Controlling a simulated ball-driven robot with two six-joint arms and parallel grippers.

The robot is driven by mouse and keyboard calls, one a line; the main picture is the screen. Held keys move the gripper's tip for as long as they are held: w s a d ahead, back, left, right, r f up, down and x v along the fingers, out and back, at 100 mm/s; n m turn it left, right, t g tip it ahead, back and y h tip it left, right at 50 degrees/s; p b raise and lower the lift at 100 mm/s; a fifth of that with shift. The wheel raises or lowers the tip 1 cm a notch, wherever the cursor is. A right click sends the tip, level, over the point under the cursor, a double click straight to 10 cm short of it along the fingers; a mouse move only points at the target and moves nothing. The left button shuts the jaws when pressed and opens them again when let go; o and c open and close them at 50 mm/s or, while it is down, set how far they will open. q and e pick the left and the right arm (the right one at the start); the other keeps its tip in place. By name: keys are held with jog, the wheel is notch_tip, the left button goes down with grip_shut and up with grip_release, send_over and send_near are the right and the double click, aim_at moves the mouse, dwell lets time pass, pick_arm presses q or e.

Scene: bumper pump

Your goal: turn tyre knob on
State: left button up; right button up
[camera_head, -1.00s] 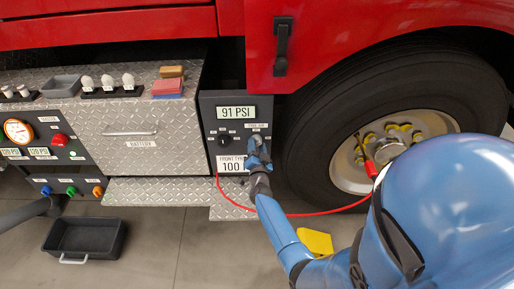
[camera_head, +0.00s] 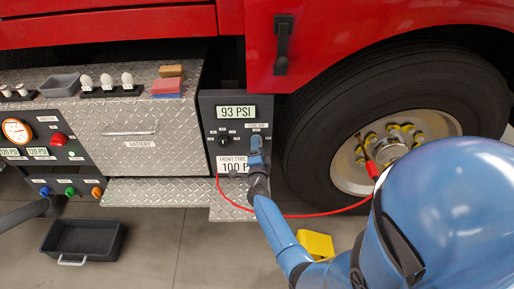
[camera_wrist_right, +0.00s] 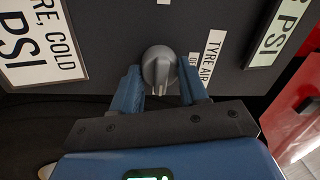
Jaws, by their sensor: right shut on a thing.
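The tyre knob (camera_wrist_right: 158,65) is a grey round knob with a ridged grip, on the dark panel beside the TYRE AIR label (camera_wrist_right: 210,55). My right gripper (camera_wrist_right: 162,85) is shut on it, with one blue finger on each side. In the head view my right gripper (camera_head: 257,152) is at the panel's right side and hides the knob. The panel's display (camera_head: 236,112) reads 93 PSI. My left gripper is not in view.
A black knob (camera_head: 223,141) sits left of my gripper on the same panel. A red hose (camera_head: 320,213) runs from the panel to the wheel (camera_head: 350,165). A yellow block (camera_head: 315,243) and a dark bin (camera_head: 84,236) are on the floor.

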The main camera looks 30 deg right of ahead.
dwell(0.4)
jog(key=o, duration=1.1)
jog(key=shift+c, duration=0.2)
jog(key=p+v, duration=0.2)
jog(key=v, duration=0.9)
jog(key=shift+w, duration=0.1)
